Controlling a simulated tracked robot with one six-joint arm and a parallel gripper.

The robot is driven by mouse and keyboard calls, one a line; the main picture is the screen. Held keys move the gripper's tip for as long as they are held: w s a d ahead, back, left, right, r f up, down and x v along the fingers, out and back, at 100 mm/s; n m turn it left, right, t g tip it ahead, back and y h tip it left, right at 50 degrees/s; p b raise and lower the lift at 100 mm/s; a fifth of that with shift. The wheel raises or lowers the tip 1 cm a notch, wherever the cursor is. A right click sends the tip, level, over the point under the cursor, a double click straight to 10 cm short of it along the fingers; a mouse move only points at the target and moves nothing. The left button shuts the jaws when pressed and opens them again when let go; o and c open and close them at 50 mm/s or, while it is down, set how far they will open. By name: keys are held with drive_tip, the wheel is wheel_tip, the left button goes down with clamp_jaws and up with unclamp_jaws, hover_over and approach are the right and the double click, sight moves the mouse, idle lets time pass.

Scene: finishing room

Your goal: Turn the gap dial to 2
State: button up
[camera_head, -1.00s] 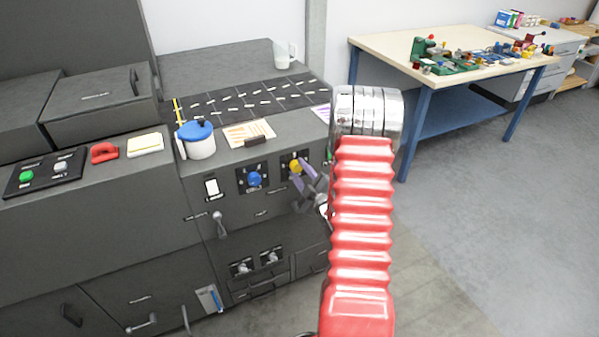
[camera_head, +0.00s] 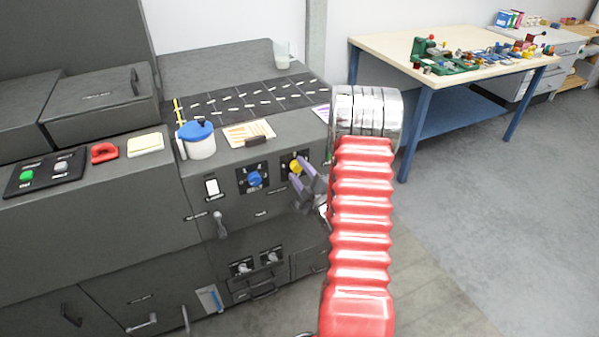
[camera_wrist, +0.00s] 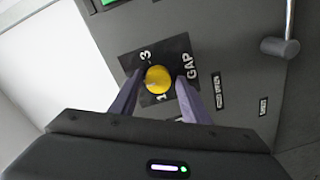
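The yellow gap dial (camera_head: 295,166) is on the dark machine's front panel, to the right of a blue dial. In the wrist view the yellow dial (camera_wrist: 158,79) sits on a black plate marked GAP, with a 3 and a 1 visible. No 2 can be made out, and I cannot tell where the dial points. My gripper (camera_wrist: 160,77) is open, its two purple-grey fingers on either side of the dial, with small gaps seeming to remain. In the head view my gripper (camera_head: 299,173) is in front of the panel, partly covering the dial's plate.
The blue dial (camera_head: 255,179) and a white switch (camera_head: 212,187) are left of the gap dial. A lever (camera_head: 220,224) sticks out below them. A blue-lidded pot (camera_head: 200,143) stands on the machine top. A workbench (camera_head: 440,48) stands at the right, with open floor before it.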

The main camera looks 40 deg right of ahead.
drive_tip(key=shift+o, duration=0.8)
drive_tip(key=shift+s, duration=0.15)
drive_tip(key=v, duration=1.3)
drive_tip(key=shift+s, duration=0.25)
